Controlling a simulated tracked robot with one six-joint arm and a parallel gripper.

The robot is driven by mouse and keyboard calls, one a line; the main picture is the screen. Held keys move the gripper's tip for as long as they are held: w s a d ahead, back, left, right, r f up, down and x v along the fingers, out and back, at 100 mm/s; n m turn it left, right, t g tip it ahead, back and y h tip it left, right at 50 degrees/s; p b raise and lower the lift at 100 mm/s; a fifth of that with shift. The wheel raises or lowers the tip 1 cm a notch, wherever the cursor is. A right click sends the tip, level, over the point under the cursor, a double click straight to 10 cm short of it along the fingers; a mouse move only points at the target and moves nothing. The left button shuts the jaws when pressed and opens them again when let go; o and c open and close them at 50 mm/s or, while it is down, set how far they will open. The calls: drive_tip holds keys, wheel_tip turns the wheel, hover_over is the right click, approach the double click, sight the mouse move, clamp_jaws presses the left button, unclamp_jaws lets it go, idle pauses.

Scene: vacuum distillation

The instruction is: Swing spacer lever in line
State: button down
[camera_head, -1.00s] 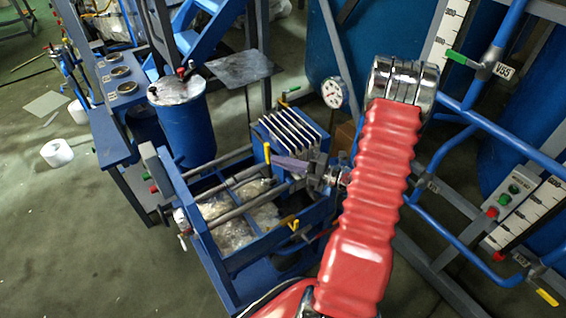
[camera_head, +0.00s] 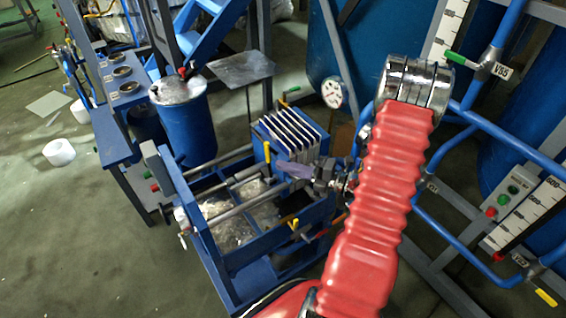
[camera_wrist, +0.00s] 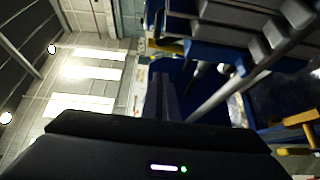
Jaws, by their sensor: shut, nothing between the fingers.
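A blue press frame with grey rails (camera_head: 237,204) stands in the middle of the head view. A blue-ended pack of pale plates (camera_head: 290,132) sits at its far end. A short upright yellow lever (camera_head: 267,153) is on the pack's left side, and another yellow handle (camera_head: 294,224) is on the frame's near side. I cannot tell which is the spacer lever. My gripper (camera_head: 281,166) is shut and empty, in front of the plate pack, close to the upright lever; contact cannot be judged. In the wrist view its fingers (camera_wrist: 165,82) point toward blue parts, with a rail (camera_wrist: 225,92) to their right.
A blue drum (camera_head: 187,125) stands behind left of the frame. A gauge (camera_head: 332,93) and blue pipes with valves (camera_head: 497,60) lie to the right. Clear-looking wrap (camera_head: 232,232) lies inside the frame. The floor at left is open around a white roll (camera_head: 59,152).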

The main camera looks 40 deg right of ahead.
drive_tip(key=v, duration=0.9)
drive_tip(key=shift+r, duration=0.25)
drive_tip(key=shift+d, duration=0.15)
